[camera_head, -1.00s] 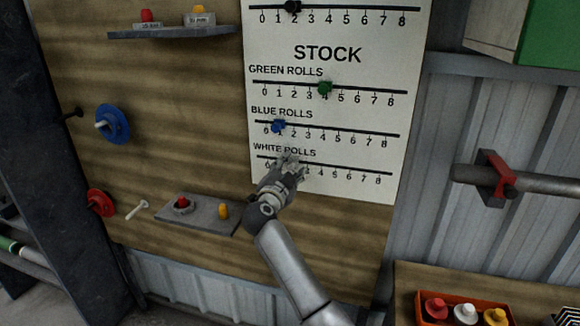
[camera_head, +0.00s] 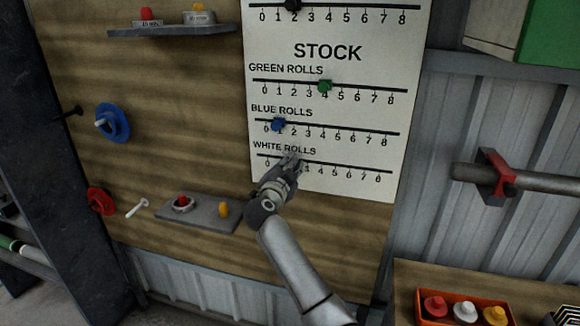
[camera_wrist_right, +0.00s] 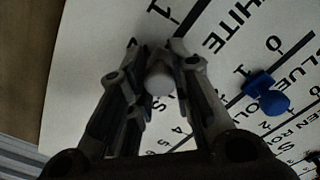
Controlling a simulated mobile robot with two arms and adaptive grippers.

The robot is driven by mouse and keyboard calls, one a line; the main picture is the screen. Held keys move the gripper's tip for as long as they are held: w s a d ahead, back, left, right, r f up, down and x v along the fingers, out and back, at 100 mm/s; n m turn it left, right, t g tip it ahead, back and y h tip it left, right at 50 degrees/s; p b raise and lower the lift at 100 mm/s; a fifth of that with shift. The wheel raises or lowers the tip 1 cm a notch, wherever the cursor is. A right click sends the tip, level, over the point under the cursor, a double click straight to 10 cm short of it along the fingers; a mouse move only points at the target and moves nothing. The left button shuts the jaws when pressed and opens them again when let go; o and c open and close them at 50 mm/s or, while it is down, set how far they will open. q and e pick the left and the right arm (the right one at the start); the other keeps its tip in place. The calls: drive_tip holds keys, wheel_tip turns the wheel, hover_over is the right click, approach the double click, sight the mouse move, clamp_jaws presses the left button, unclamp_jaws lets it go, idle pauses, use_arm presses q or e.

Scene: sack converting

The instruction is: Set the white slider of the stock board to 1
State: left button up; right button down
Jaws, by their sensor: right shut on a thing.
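The stock board (camera_head: 328,120) is a white panel with printed scales on a wooden wall. Its lowest scale, labelled WHITE ROLLS, runs from 0 to 8. My right gripper (camera_head: 291,159) is at the left part of that scale, and its fingers cover the low numbers. In the right wrist view the white slider (camera_wrist_right: 158,80), a pale rounded knob, sits between the two fingers, which are shut on it. The mark it stands at is hidden by the gripper, so I cannot tell its exact value. My left gripper is not in view.
Just above, the blue slider (camera_head: 278,125) stands near 1, close to my right gripper; it also shows in the wrist view (camera_wrist_right: 267,96). The green slider (camera_head: 325,86) is near 4. A small shelf (camera_head: 205,217) juts out at the lower left. The white scale's right part is clear.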

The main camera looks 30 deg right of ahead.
sight(280, 158)
drive_tip(key=shift+w+a, duration=1.15)
drive_tip(key=shift+w, duration=0.1)
drive_tip(key=shift+w+a+f, duration=0.1)
drive_tip(key=shift+w+a, duration=0.15)
drive_tip(key=shift+w, duration=0.1)
drive_tip(key=shift+s, duration=0.1)
drive_tip(key=c, duration=1.3)
unclamp_jaws()
drive_tip(key=shift+o, duration=0.2)
drive_tip(key=v, duration=1.2)
